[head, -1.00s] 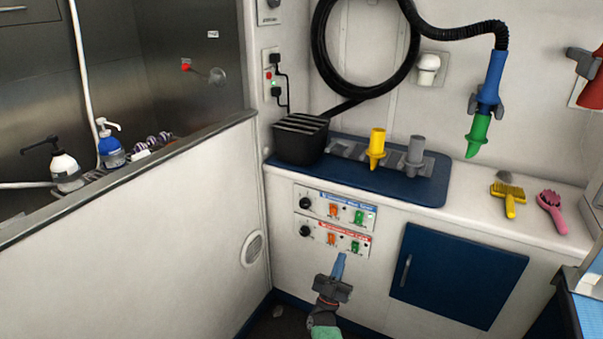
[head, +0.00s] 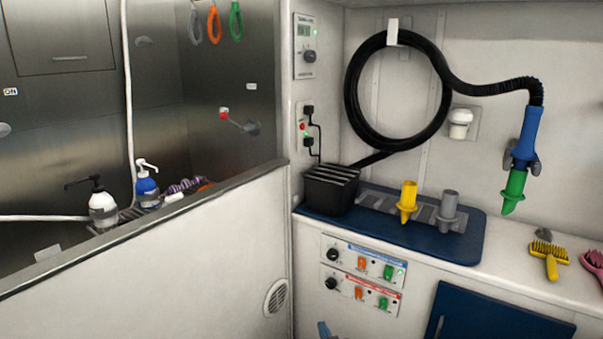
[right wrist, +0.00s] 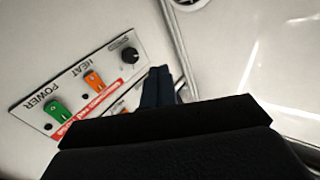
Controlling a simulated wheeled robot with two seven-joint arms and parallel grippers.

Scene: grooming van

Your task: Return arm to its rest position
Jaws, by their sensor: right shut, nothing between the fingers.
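Only the blue fingertips of my right gripper (head: 325,330) show at the bottom edge of the head view, low in front of the white cabinet. In the right wrist view its dark blue fingers (right wrist: 158,86) are together and empty. They appear beside the control panel (right wrist: 80,80) with green POWER and orange HEAT switches; contact cannot be judged. The same panel is the lower, red-striped one (head: 360,289) in the head view. My left gripper is not in view.
A dryer handle with green nozzle (head: 516,185) hangs from a black hose at right. The counter's blue mat (head: 468,245) holds a black box (head: 331,190), a yellow nozzle (head: 408,200) and a grey nozzle (head: 448,210). A low wall (head: 170,245) stands left.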

